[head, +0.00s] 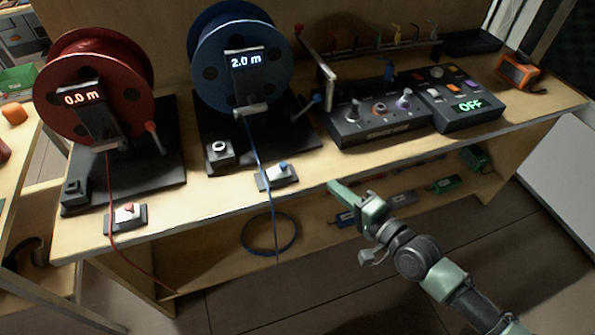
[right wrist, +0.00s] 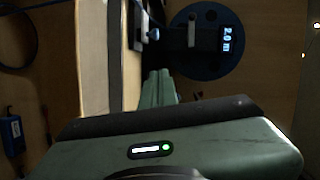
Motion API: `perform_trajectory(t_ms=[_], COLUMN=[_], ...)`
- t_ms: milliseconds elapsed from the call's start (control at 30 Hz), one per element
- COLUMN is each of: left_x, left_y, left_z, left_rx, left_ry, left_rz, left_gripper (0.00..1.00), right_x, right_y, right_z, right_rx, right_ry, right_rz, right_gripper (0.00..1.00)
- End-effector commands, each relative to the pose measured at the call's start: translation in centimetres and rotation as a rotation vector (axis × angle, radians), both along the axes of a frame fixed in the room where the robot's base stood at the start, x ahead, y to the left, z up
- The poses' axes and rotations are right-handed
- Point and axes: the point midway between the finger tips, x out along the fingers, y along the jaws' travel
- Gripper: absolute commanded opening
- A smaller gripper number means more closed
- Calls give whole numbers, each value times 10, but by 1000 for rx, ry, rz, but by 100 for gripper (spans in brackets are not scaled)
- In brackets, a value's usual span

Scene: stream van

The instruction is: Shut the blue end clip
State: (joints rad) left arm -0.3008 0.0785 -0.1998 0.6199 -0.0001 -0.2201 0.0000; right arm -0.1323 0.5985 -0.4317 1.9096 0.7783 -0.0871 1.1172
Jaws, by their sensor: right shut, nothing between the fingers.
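The blue end clip (head: 279,174) is a small pale plate with a blue knob on a dark base, at the bench's front edge. The blue cable (head: 259,160) runs from the blue reel (head: 208,70) past the clip's left part and hangs over the edge in a coil. Whether the clip's lever is up or down is too small to tell. My right gripper (head: 334,186) is shut and empty, to the right of the clip and apart from it. In the right wrist view its fingers (right wrist: 158,86) show below the clip's blue knob (right wrist: 154,34). My left gripper is not in view.
A red reel (head: 95,60) and a red end clip (head: 127,216) stand to the left. A control panel (head: 377,120) and an "OFF" box (head: 463,105) stand to the right. A lower shelf holds several small items. The bench front right of the blue clip is clear.

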Motion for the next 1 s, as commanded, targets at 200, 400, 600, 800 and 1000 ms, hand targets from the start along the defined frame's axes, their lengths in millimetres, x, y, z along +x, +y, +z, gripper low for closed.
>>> perform_trajectory(t_ms=[200, 400, 600, 800, 1000], left_x=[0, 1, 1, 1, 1], left_y=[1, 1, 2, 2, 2], left_z=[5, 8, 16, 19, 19], left_rx=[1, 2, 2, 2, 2], left_ry=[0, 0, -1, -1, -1], left_rz=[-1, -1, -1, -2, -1], left_gripper=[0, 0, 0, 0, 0], right_x=[35, 71, 83, 86, 86], right_y=[21, 44, 72, 85, 87], right_z=[-3, -10, -16, -21, -22], right_rx=[-1, -3, -2, -4, -5], right_ry=[-4, -3, 1, 0, -1], right_rz=[-1, -1, -1, -2, -2], right_gripper=[0, 0, 0, 0, 0])
